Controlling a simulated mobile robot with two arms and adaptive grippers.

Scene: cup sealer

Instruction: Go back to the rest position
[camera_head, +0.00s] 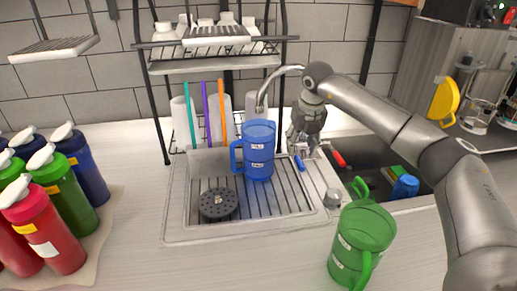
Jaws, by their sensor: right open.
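My right arm reaches in from the right, and its gripper (306,152) hangs downward just right of a blue pitcher (258,150). The gripper is open, and I see nothing held in it. Its fingers look apart from the pitcher, though the gap is hard to judge. The blue pitcher stands upright on the ribbed sink tray (281,198), with its handle to the left. My left gripper is not in view.
A green pitcher (350,247) stands on the counter at the front right. Several pump bottles (43,238) crowd the left. A dark basin (375,163) with small coloured items lies right. The front middle counter is clear.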

